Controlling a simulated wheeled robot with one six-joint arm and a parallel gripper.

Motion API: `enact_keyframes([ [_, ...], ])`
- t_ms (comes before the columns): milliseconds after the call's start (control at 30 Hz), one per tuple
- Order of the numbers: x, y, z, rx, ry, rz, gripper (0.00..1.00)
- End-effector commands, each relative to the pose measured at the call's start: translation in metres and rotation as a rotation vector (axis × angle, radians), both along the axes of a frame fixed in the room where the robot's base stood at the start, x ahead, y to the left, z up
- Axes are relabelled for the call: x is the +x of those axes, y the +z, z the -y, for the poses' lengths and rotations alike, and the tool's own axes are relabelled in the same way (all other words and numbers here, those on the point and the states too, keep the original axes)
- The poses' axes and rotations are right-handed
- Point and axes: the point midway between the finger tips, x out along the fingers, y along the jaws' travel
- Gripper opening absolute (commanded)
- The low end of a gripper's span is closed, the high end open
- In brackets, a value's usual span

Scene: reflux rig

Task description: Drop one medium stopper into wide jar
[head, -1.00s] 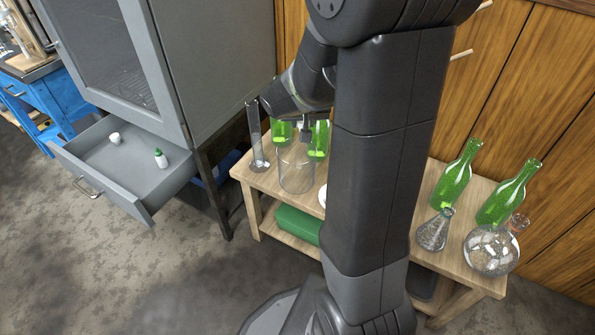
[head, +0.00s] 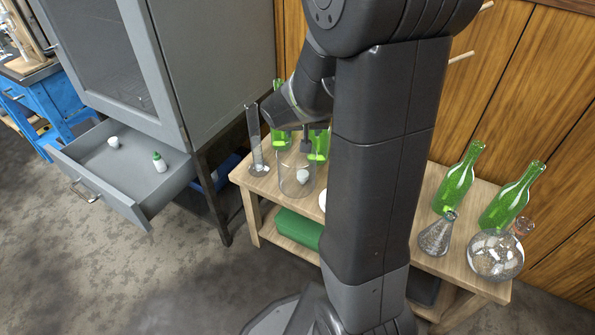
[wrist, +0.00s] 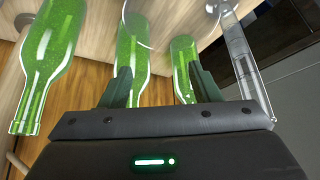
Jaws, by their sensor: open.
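The wide jar (head: 284,180) is a clear glass cylinder on the left part of the wooden table. A small white stopper (head: 303,176) shows through its glass, low inside the jar. My gripper (head: 293,144) is above the jar's mouth, open, with its jaws apart. In the wrist view the two dark fingers (wrist: 163,88) are spread with nothing held between them. A thin curved edge of clear glass shows beyond the fingers there. Another small white piece (head: 113,142) lies in the open drawer; its size class cannot be told.
A tall glass cylinder (head: 256,150) stands left of the jar, and green bottles (head: 281,138) stand close behind. Flasks (head: 496,258) and more green bottles fill the table's right end.

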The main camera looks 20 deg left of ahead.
Motion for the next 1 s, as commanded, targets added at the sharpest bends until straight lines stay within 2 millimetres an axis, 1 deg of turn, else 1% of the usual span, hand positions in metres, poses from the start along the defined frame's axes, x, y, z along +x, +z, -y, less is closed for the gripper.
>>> enact_keyframes([
  [167,-0.010,0.026,0.005,0.003,0.001,0.003,0.57],
  [400,-0.034,0.073,0.018,0.003,0.002,0.003,0.57],
  [500,-0.043,0.090,0.023,0.003,0.002,0.003,0.57],
  [600,-0.050,0.103,0.027,0.003,0.002,0.002,0.57],
  [700,-0.054,0.111,0.030,0.001,0.001,0.002,0.57],
  [800,-0.057,0.116,0.032,0.001,0.001,0.001,0.57],
  [1000,-0.059,0.117,0.033,0.000,0.000,0.000,0.57],
])
